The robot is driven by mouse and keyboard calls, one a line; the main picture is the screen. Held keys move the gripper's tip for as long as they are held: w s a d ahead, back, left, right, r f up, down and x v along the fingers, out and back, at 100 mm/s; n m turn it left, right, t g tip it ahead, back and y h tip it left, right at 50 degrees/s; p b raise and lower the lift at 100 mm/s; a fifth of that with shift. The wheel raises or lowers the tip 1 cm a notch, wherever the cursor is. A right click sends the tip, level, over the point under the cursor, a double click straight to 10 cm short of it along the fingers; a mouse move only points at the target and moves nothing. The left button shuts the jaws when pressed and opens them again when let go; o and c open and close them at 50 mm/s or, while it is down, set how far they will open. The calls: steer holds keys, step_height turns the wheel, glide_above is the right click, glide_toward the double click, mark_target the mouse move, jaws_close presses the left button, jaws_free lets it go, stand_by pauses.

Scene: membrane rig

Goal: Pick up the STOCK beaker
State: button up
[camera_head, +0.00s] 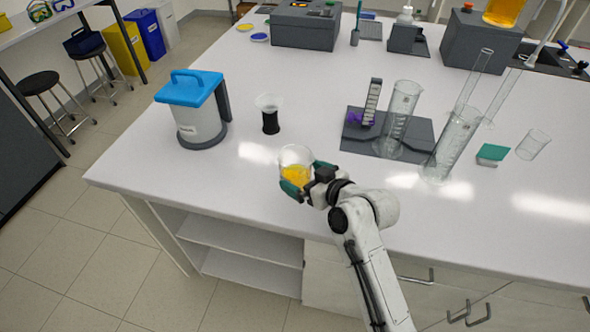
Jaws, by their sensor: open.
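A clear glass beaker with yellow-orange liquid (296,172) stands upright near the front edge of the white bench. I cannot read any label on it, so I cannot tell if it is the STOCK beaker. My gripper (305,182) is at this beaker, with its green-tipped fingers on either side of the lower part. The jaws are open, and I cannot tell whether either finger touches the glass. A second clear vessel with dark liquid (270,121) stands farther back and to the left.
A white container with a blue lid (192,108) stands at the left. Clear cylinders (453,143) and a dark rig plate (362,141) stand to the right. A green block (492,153) and a small empty beaker (533,145) are farther right. The left front bench surface (180,170) is clear.

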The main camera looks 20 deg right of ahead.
steer(key=shift+x, duration=1.1)
steer(key=shift+c, duration=0.3)
steer(key=c, duration=0.9)
steer(key=shift+c, duration=0.3)
steer(key=shift+r, duration=0.2)
steer(key=shift+r+b, duration=0.4)
steer(key=shift+r, duration=0.7)
steer(key=s+a+r+b, duration=0.2)
steer(key=s+r, duration=0.8)
steer(key=s, duration=0.3)
steer(key=shift+s+r, duration=0.2)
steer(key=shift+s, duration=0.1)
